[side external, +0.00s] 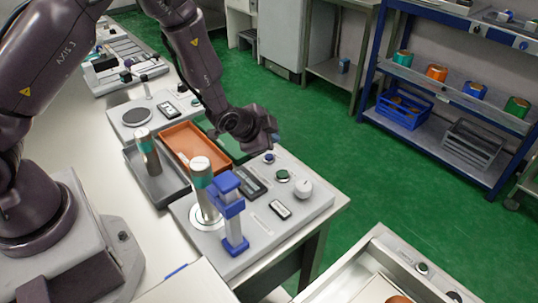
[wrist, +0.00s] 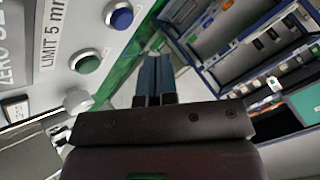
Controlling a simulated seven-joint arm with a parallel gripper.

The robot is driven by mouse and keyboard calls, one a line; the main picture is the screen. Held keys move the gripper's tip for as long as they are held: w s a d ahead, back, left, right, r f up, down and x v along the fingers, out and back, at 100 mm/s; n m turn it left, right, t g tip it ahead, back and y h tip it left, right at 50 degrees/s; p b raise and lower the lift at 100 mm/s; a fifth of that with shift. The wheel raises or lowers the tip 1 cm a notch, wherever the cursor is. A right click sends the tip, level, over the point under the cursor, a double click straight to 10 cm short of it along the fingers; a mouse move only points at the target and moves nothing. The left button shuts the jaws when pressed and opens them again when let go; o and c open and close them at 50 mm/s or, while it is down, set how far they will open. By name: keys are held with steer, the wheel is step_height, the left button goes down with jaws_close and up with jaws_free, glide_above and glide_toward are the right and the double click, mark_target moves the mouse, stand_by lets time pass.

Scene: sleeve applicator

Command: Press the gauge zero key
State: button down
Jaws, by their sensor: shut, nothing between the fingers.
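The grey gauge panel (side external: 318,205) stands at the table's near right end. A blue button (side external: 269,158) and a green button (side external: 282,175) are on it. They also show in the wrist view, blue (wrist: 119,15) and green (wrist: 85,62). I cannot tell which control is the zero key. My gripper (side external: 274,140) is shut and empty, above the panel's back edge near the blue button. Its fingertips (wrist: 155,60) are together and apart from the buttons.
A white knob (side external: 302,189) sits beside the green button. A blue clamp-like fixture (side external: 232,215) and a post with a teal band (side external: 203,190) rise from the panel. An orange tray (side external: 196,146) and a grey tray (side external: 168,184) are to the left. Green floor lies beyond the table.

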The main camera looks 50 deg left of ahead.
steer(key=shift+r, duration=1.45)
steer(key=shift+s+f, duration=0.1)
steer(key=s+g, duration=0.1)
steer(key=s+f+n+g, duration=0.1)
steer(key=s, duration=0.1)
steer(key=s+f+g, duration=0.1)
steer(key=shift+s+n, duration=0.2)
steer(key=shift+n, duration=0.2)
steer(key=s+r+n+h, duration=0.1)
steer(key=s+r+n, duration=0.5)
steer(key=s+r, duration=1.6)
steer(key=shift+a+r+g, duration=0.3)
steer(key=shift+r, duration=1.75)
